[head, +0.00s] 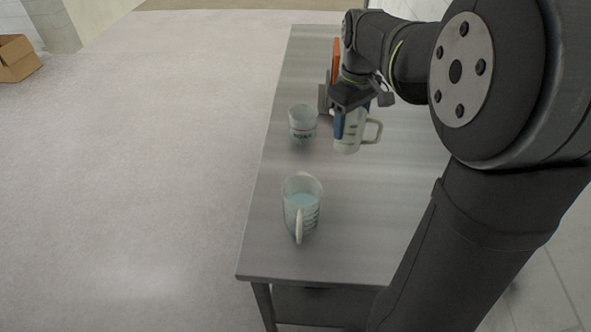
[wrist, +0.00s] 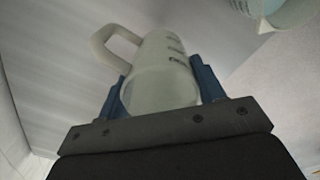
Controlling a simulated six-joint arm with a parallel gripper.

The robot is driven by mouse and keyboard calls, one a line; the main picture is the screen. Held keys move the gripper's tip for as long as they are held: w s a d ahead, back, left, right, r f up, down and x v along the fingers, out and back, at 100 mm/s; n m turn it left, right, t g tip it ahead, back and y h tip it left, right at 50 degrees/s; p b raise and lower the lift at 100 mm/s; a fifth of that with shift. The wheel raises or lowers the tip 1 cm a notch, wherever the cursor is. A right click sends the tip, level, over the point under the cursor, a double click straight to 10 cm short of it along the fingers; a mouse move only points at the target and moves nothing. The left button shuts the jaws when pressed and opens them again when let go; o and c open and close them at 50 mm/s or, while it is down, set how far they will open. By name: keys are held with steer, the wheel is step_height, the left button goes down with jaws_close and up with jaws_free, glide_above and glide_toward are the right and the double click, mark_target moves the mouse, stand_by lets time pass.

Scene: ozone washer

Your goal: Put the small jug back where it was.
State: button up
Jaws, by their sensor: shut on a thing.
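The small jug (head: 348,138) is a pale, clear vessel with a handle and dark markings. My gripper (head: 352,112) is shut on it near the rim, on the right half of the metal table. In the wrist view the jug (wrist: 160,75) sits between the two blue fingers, its handle toward the upper left. The head view does not show clearly whether its base touches the table. A larger jug (head: 302,205) with bluish liquid stands upright nearer the front; part of it shows in the wrist view (wrist: 285,14).
An orange upright item (head: 336,62) is behind my gripper. The metal table (head: 270,255) has bare room around the larger jug. A cardboard box (head: 17,58) lies on the floor.

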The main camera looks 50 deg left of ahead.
steer(key=shift+s+f+n, duration=0.2)
steer(key=shift+s+n, duration=0.6)
steer(key=shift+s+a+f, duration=1.05)
steer(key=shift+a+f, duration=0.6)
steer(key=shift+f, duration=0.2)
steer(key=shift+s+a+f, duration=1.1)
steer(key=shift+a+f, duration=0.55)
steer(key=shift+f, duration=0.2)
steer(key=shift+s+a+f, duration=1.05)
steer(key=shift+a+f, duration=0.6)
steer(key=shift+f, duration=0.2)
steer(key=shift+f, duration=0.15)
steer(key=o, duration=1)
step_height(320, 180, up, 12)
steer(key=shift+r, duration=0.15)
